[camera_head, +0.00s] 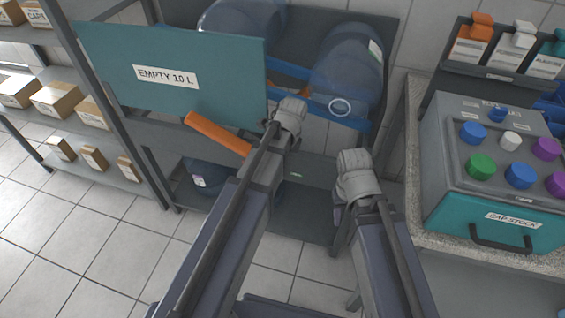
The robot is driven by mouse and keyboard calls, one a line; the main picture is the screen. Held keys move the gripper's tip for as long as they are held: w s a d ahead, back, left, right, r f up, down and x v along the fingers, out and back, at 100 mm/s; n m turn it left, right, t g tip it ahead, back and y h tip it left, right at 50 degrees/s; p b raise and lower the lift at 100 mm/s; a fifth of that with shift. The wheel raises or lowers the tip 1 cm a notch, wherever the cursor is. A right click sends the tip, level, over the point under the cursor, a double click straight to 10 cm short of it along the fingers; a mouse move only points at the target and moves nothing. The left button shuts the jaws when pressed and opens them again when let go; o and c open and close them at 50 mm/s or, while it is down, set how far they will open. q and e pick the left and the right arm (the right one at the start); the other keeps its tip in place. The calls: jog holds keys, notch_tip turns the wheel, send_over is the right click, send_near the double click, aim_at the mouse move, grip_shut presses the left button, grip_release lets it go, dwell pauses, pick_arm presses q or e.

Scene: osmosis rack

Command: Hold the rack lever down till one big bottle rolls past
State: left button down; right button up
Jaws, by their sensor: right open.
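A big clear-blue bottle (348,70) lies on the blue rails (338,116) at the rack's right. Another big bottle (240,18) is partly hidden behind the panel. A dark blue bottle (203,176) sits low, partly covered by my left arm. My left gripper (292,106) is in front of the rails, right of the lever; its jaws are unclear. My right gripper (354,160) is open, below the right bottle, apart from the lever.
A counter (412,120) at the right carries a grey cap box (455,150) with coloured caps and a teal "CAP STOCK" drawer (500,232). Shelves with cardboard boxes (56,99) stand at the left. The tiled floor (70,240) at the lower left is clear.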

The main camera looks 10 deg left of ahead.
pick_arm(q)
jog(key=shift+s+f+b, duration=0.3)
jog(key=shift+s, duration=0.05)
dwell(0.4)
jog(key=shift+r, duration=0.1)
jog(key=d+r+p, duration=0.6)
jog(key=r+p, duration=0.6)
jog(key=p, duration=0.1)
jog(key=shift+w+d+r, duration=0.2)
jog(key=shift+d+r, duration=0.1)
jog(key=shift+d, duration=0.05)
jog(key=shift+s, duration=0.1)
jog(key=s+d+r+n+p, duration=0.1)
jog(key=s+d+n+p, duration=0.1)
jog(key=s+n, duration=1.1)
jog(key=shift+s+d+r+n, duration=0.4)
jog(key=shift+d+n, duration=0.05)
jog(key=shift+n, duration=0.35)
